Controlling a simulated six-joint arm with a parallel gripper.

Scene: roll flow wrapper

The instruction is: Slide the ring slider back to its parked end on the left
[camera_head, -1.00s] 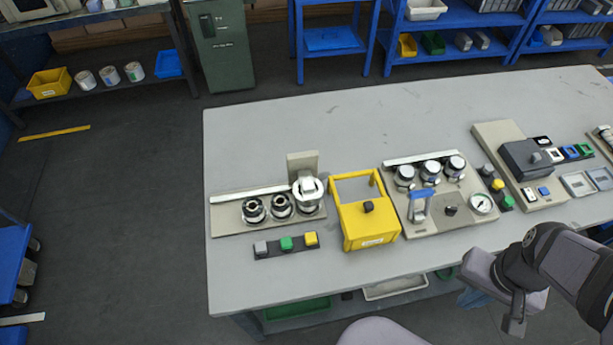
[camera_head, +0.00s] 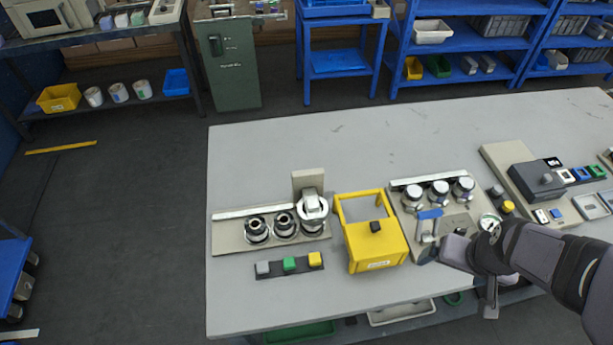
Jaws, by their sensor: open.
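On the left beige panel (camera_head: 228,242), a pale ring-shaped piece with a raised top (camera_head: 313,208) sits at the right end, in front of an upright beige plate (camera_head: 305,182). I take it for the ring slider, but cannot be sure. Two dark-centred silver rings (camera_head: 257,229) (camera_head: 285,224) stand to its left. A white strip (camera_head: 253,211) runs behind them. My gripper (camera_head: 428,252) is at the right, just in front of the blue-handled piece (camera_head: 430,214), well away from the ring piece. It is open and its jaws look empty, though small in view.
A yellow box with a raised frame (camera_head: 377,246) stands between the left panel and my gripper. Several silver knobs (camera_head: 439,190) are behind my gripper. A button strip (camera_head: 290,265) lies in front of the left panel. The grey table (camera_head: 290,145) is clear at the back.

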